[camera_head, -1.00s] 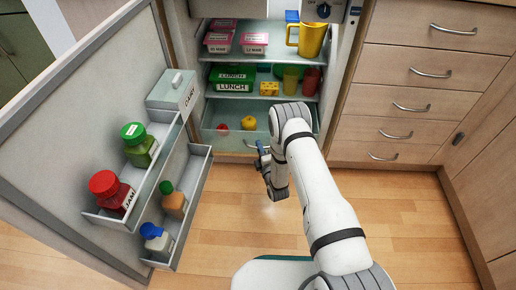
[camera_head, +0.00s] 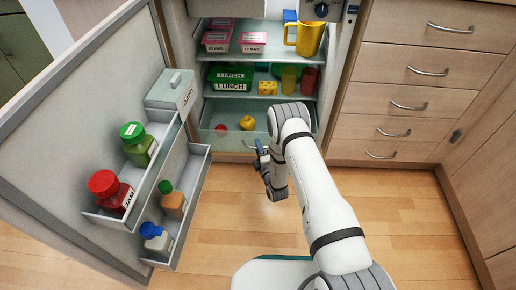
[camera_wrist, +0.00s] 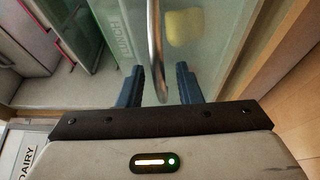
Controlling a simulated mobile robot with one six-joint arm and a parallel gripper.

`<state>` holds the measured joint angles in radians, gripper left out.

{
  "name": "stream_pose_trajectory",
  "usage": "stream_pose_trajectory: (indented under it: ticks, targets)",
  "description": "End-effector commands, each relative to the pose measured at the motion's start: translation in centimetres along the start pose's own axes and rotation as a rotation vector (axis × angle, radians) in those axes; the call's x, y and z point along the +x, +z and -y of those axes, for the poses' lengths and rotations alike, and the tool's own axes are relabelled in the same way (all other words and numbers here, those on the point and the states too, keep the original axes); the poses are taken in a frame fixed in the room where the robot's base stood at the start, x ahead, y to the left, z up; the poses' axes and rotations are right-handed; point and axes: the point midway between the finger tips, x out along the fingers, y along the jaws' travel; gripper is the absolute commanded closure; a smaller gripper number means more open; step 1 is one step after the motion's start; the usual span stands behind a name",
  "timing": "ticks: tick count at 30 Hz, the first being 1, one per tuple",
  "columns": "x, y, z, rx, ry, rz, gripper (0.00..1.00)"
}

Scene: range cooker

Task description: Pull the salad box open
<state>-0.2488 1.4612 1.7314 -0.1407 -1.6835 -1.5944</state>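The salad box (camera_head: 233,140) is a clear drawer at the bottom of the open fridge, with a red item (camera_head: 221,127) and a yellow item (camera_head: 247,124) inside. It looks shut. Its front shows in the wrist view (camera_wrist: 211,70), with the yellow item blurred behind it. A curved metal handle (camera_wrist: 156,45) stands out from that front. My gripper (camera_head: 260,153) is at the box's front. In the wrist view my gripper (camera_wrist: 158,86) is open, with one dark finger on each side of the handle and visible gaps. My arm hides the box's right part.
The fridge door (camera_head: 90,120) stands open at left, its racks holding a red jam jar (camera_head: 110,190), a green-lidded jar (camera_head: 138,145) and bottles. Shelves above hold lunch boxes (camera_head: 231,78) and a yellow jug (camera_head: 303,40). Drawers (camera_head: 400,95) stand at right. The floor (camera_head: 225,220) in front is clear.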

Motion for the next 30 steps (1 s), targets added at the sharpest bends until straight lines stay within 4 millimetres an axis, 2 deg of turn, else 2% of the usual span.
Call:
stream_pose_trajectory:
  ticks: [9,15,30]
  targets:
    - [-4.9,0.0,-0.2,0.0,-0.005,0.0,0.68]
    - [-7.2,0.1,0.0,0.001,-0.004,0.002,0.68]
    - [-7.7,0.0,0.1,0.0,-0.001,0.0,0.68]
